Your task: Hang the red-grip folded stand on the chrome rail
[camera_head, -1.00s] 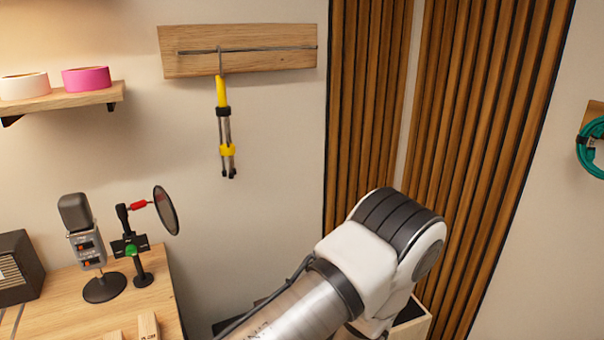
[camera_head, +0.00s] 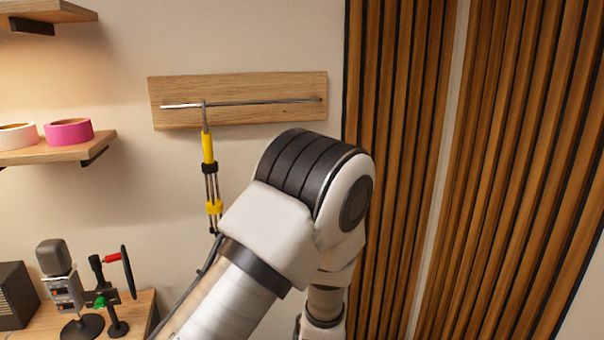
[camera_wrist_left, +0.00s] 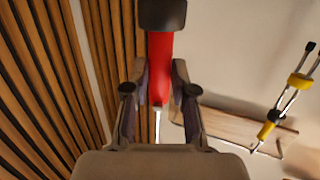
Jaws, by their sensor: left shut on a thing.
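The red-grip folded stand (camera_wrist_left: 160,65) is between the fingers of my left gripper (camera_wrist_left: 159,92) in the left wrist view. Its red grip and a black part above it show, with a thin pale metal piece below between the fingers. My left gripper is shut on it. In the head view my left arm hides the gripper and this stand. The chrome rail (camera_head: 260,102) runs along a wooden board (camera_head: 235,118) on the wall, left of and above my arm. The board also shows in the left wrist view (camera_wrist_left: 230,127). My right gripper is not in view.
A yellow-grip folded stand (camera_head: 208,150) hangs by its hook near the rail's left end; the rail right of it is clear. Wooden slats (camera_head: 400,150) stand right. A shelf (camera_head: 60,148) with tape rolls and a desk microphone (camera_head: 60,280) are left.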

